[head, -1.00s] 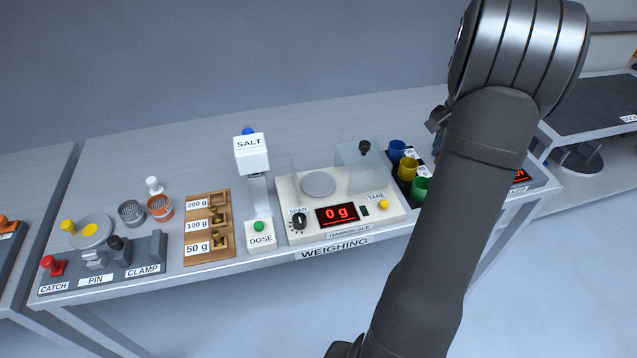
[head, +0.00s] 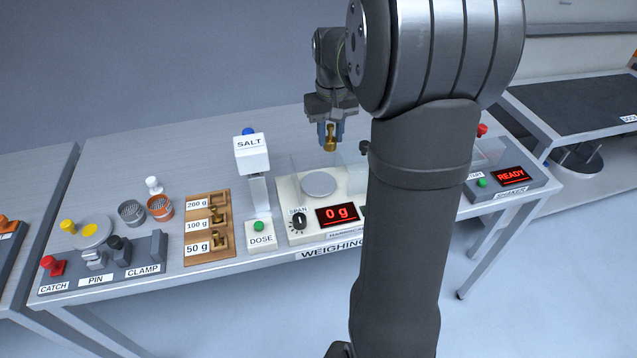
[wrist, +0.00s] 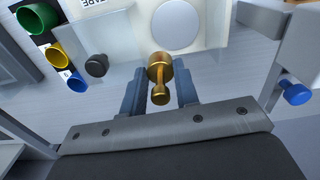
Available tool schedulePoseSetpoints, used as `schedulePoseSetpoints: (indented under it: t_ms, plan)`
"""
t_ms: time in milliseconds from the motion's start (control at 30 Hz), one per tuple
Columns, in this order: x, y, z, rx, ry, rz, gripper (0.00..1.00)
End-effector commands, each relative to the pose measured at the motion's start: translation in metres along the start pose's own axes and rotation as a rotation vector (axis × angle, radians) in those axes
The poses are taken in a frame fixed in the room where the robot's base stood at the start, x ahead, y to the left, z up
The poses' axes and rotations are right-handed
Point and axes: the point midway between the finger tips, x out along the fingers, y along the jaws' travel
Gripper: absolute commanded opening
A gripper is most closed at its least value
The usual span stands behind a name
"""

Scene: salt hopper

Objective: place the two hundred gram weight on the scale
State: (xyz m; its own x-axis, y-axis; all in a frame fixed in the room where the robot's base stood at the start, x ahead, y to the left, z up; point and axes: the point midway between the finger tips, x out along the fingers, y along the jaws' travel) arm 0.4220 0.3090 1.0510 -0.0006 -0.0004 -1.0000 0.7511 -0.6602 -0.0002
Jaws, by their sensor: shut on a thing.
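My gripper (head: 330,138) is shut on a brass weight (head: 330,145), which hangs below the fingers above the back of the scale. In the wrist view the brass weight (wrist: 160,72) is between the two fingers, with its knob toward the palm. The scale (head: 294,212) has a round grey pan (head: 318,184), which is empty, and its display (head: 338,215) reads 0 g. In the wrist view the pan (wrist: 180,22) is just beyond the weight. The weight rack (head: 206,258) has slots labelled 200 g, 100 g and 50 g; the 200 g slot looks empty.
The salt dispenser (head: 252,155) stands left of the scale. A dark knob (wrist: 96,65) and green, yellow and blue cups (wrist: 56,54) are beside the scale in the wrist view. My arm hides the scale's right part in the head view.

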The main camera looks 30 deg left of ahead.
Motion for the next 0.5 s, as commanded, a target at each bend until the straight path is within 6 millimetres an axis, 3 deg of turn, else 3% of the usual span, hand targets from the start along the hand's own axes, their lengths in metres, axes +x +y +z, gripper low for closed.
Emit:
schedulePoseSetpoints:
  t_ms: [100, 267, 500]
  plan:
    - [0.003, -0.019, 0.003, -0.138, 0.002, 0.0, 0.0]
    - [0.009, -0.03, 0.005, -0.234, 0.0, 0.0, 0.0]
    - [0.052, -0.031, 0.006, -0.25, -0.004, -0.001, 0.0]
